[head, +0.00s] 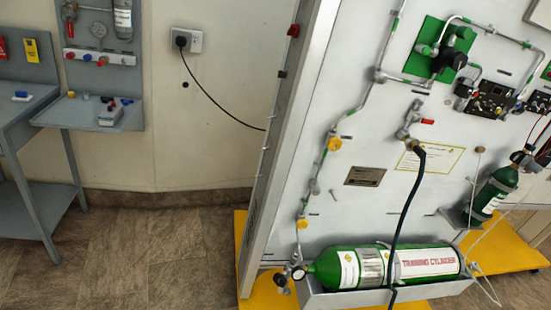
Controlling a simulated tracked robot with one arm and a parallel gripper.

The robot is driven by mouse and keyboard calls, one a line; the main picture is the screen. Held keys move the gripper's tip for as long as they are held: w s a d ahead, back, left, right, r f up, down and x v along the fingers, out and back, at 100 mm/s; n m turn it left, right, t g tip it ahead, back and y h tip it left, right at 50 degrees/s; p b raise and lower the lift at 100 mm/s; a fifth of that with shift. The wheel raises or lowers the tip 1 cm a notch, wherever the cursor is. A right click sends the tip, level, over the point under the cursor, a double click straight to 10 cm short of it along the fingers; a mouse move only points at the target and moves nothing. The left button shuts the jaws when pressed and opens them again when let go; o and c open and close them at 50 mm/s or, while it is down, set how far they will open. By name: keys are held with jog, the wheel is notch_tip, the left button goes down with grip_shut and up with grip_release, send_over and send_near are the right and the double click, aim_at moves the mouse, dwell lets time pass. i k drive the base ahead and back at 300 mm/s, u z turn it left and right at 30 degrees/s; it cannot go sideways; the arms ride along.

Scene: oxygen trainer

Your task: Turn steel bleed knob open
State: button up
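A tilted grey-white trainer panel (360,230) fills the right half of the head view. A steel pipe with green bands runs down its left side. A small steel fitting (314,187) sits on this pipe, below a round yellow tag (334,144). It may be the steel bleed knob, but it is too small to be sure, and I cannot tell whether it is open. A steel valve (405,133) with a red handle (427,122) sits to the right, with a black hose below it. My gripper is not in view.
A green training cylinder (430,262) lies in a grey cradle at the panel's foot, with a gauge (298,273) at its left end. A smaller green cylinder (492,196) stands at right. Grey workbenches (25,135) are at left. The floor (150,250) between is clear.

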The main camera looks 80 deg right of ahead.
aim_at(287, 292)
jog(key=z, duration=0.1)
jog(key=k, duration=1.5)
jog(key=z, duration=0.9)
jog(key=i, duration=1)
jog(key=u, duration=0.1)
